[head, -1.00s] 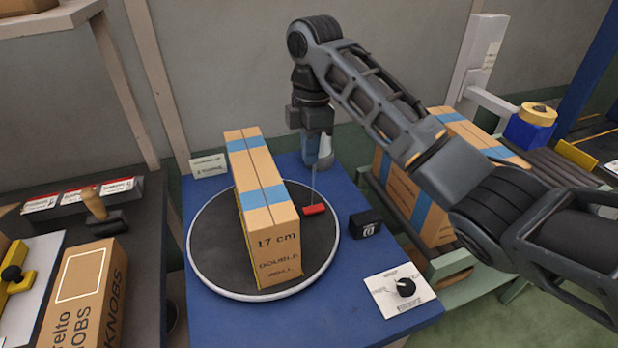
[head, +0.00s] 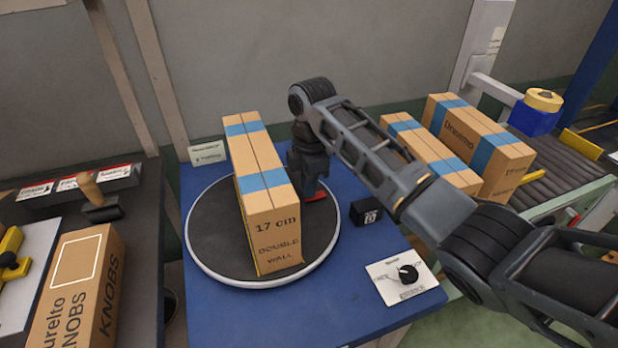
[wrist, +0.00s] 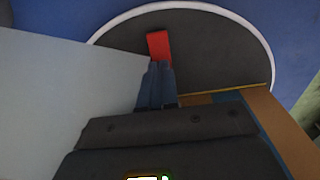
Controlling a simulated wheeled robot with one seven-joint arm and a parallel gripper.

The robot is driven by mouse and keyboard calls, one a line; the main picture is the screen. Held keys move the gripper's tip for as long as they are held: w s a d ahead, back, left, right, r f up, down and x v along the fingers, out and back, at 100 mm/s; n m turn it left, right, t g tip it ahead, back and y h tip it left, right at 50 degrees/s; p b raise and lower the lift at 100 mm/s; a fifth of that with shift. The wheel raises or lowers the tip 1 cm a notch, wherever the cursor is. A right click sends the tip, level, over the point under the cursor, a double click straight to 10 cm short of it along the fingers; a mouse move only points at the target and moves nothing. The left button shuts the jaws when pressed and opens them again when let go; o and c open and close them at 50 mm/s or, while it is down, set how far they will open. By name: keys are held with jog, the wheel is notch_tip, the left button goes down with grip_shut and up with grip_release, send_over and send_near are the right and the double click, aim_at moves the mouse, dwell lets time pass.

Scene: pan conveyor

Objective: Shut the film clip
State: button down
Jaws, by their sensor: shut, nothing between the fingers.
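The film clip appears to be the red piece (head: 316,196) lying low at the right edge of the round turntable (head: 215,260). In the wrist view the red clip (wrist: 158,45) lies just past my fingertips. My gripper (head: 309,196) points down beside it, between the tall carton and the small black block. In the wrist view my gripper (wrist: 158,66) has its fingers together with nothing between them, at the near end of the clip. Whether they touch it, and whether the clip is open, I cannot tell.
A tall taped carton (head: 262,205) stands on the turntable, close left of my gripper. A small black block (head: 366,212) and a dial panel (head: 405,278) sit on the blue table (head: 340,300). Cartons (head: 478,145) stand on the roller conveyor at right.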

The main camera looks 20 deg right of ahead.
aim_at(317, 194)
jog(key=shift+s+a+f, duration=0.1)
jog(key=shift+f, duration=0.3)
jog(key=shift+p, duration=0.3)
jog(key=shift+d+r+p, duration=0.1)
jog(key=shift+d+p, duration=0.2)
jog(key=shift+d, duration=0.55)
jog(key=shift+r, duration=0.1)
jog(key=shift+r+p, duration=0.6)
jog(key=shift+p, duration=0.05)
notch_tip(317, 194, up, 13)
jog(key=p, duration=0.2)
jog(key=shift+d, duration=0.2)
